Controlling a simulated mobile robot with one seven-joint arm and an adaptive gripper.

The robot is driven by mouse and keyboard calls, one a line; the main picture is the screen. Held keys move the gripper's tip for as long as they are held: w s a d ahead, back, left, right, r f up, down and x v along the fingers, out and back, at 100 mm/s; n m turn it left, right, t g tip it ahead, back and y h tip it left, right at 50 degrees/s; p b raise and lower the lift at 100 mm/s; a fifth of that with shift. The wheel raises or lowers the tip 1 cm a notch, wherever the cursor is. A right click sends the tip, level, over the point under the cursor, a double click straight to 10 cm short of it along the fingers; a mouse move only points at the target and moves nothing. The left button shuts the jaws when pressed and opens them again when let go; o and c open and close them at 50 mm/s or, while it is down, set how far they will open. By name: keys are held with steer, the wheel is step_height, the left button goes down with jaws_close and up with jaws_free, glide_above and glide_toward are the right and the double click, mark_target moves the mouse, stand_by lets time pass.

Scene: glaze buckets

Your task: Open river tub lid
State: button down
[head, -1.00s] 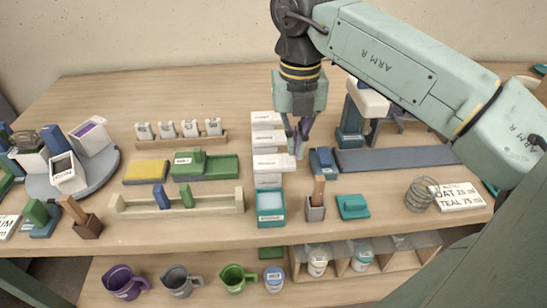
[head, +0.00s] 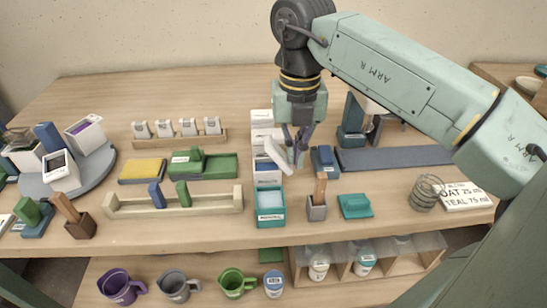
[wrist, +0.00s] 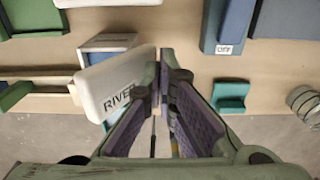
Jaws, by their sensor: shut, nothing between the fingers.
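The white river tub lid (head: 277,154) stands tilted up in the head view, over an open tub (head: 267,174) in the middle row. In the wrist view the lid (wrist: 115,86), lettered RIVER, slants beside my gripper's left finger; its edge is at or very near the fingertip, and I cannot tell if they touch. My gripper (head: 295,157) is just right of the lid and pointing down. Its fingers (wrist: 160,62) are together with nothing between them. An open white-rimmed tub (wrist: 109,40) shows partly behind the lid.
Other white-lidded tubs (head: 262,120) stand behind. A teal bin (head: 270,219) is in front. A dark blue block labelled OFF (wrist: 227,25) is close on the right, with a holder with a wooden handle (head: 316,210) nearer the front. A long cream rack (head: 220,204) lies left.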

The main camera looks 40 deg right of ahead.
step_height(320, 180, up, 8)
steer(key=s+d+p, duration=0.1)
steer(key=d+p, duration=0.1)
steer(key=p, duration=0.3)
steer(key=shift+s+d, duration=0.3)
stand_by(0.4)
stand_by(0.8)
